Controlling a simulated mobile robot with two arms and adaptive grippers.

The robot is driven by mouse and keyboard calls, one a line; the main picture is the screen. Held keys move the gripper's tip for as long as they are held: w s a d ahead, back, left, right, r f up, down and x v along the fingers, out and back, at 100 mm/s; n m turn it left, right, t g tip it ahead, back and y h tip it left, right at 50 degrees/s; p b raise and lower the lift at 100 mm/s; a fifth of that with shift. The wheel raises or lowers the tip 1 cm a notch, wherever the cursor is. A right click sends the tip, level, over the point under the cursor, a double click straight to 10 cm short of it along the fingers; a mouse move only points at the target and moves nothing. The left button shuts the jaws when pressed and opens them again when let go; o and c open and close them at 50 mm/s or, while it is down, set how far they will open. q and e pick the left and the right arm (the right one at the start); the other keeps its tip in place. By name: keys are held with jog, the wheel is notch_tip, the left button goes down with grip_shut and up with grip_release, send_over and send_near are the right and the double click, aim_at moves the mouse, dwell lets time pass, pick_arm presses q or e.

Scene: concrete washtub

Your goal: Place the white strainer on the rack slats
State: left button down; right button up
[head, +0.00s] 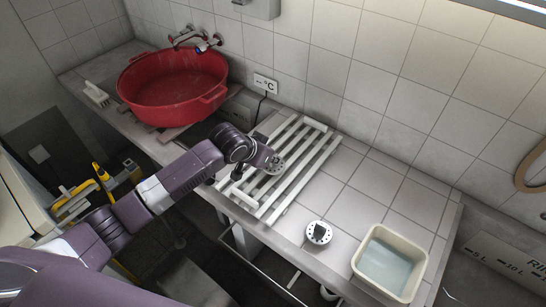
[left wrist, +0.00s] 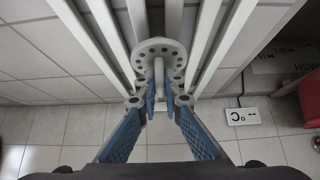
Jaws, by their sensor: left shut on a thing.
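The white strainer (head: 277,166), a round disc with small holes, is at my left gripper (head: 269,161) over the left-middle part of the white slatted rack (head: 312,167). In the left wrist view the left gripper (left wrist: 158,100) is shut on the strainer's stem, and the perforated disc (left wrist: 152,47) lies beyond the fingertips against the slats (left wrist: 207,30). Whether the disc touches the slats or hovers just above them, I cannot tell. The gripper and wrist hide part of the rack's left side. My right gripper is not in view.
A white perforated round piece with a dark centre (head: 318,234) lies on the tiled counter right of the rack. A cream basin of water (head: 361,262) stands at the front right.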

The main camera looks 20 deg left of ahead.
pick_arm(q)
jog(key=c, duration=2.1)
grip_release()
jog(key=shift+f, duration=0.15)
jog(key=shift+r, duration=0.25)
jog(key=v, duration=1.2)
jog(key=shift+b, duration=0.35)
